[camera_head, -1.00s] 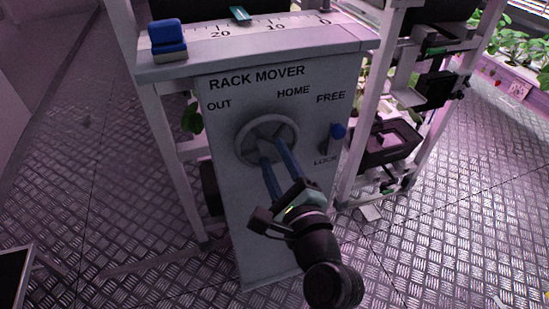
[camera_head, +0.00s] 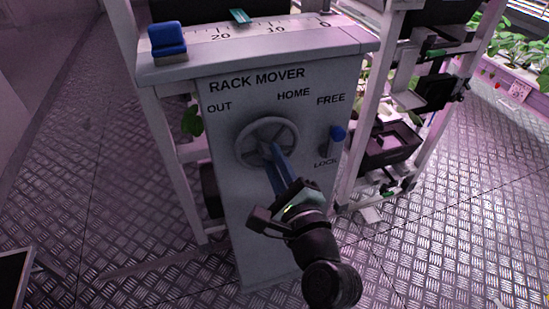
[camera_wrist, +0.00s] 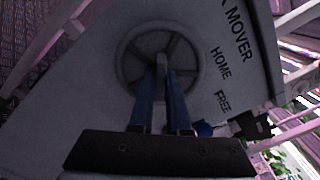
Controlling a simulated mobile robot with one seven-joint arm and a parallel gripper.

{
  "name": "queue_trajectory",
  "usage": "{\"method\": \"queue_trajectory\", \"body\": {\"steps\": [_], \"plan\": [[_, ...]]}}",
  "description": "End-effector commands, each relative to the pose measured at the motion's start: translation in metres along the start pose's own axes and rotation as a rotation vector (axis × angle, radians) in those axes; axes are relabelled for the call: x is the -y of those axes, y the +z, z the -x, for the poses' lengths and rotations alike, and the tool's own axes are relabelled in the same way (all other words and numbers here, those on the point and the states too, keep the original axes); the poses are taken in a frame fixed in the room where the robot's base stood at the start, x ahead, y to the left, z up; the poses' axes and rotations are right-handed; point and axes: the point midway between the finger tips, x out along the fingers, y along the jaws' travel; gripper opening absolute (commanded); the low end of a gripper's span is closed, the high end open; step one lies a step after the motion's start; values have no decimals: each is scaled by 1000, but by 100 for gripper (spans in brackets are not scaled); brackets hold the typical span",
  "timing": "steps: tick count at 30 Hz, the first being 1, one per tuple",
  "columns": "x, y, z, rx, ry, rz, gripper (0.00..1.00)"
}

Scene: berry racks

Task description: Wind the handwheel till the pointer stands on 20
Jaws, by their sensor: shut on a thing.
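The grey handwheel (camera_head: 267,142) is on the front of the grey rack mover cabinet (camera_head: 240,215), and its spoked rim fills the upper middle of the wrist view (camera_wrist: 160,58). My gripper (camera_head: 276,150) reaches it from below right. In the wrist view, its blue fingers (camera_wrist: 162,78) are shut on a small grey handle (camera_wrist: 162,62) of the wheel. The fingers partly hide the wheel. The green pointer (camera_head: 239,16) stands on the top scale (camera_head: 250,29) between 20 and 10.
A blue-knobbed lever (camera_head: 338,133) stands right of the wheel, its knob up towards FREE. A blue block (camera_head: 167,40) sits at the scale's left end. Rack posts (camera_head: 372,90) and a dark tray (camera_head: 390,145) are at the right. Floor in front is open.

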Motion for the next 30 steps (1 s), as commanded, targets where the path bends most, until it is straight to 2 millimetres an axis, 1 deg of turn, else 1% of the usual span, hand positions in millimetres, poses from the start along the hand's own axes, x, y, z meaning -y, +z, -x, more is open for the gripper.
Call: {"method": "queue_trajectory", "body": {"steps": [5, 11, 30], "plan": [[0, 0, 0, 0, 1, 38, 0], [-1, 0, 0, 0, 1, 149, 0], [-2, -1, 0, 0, 1, 742, 0]]}}
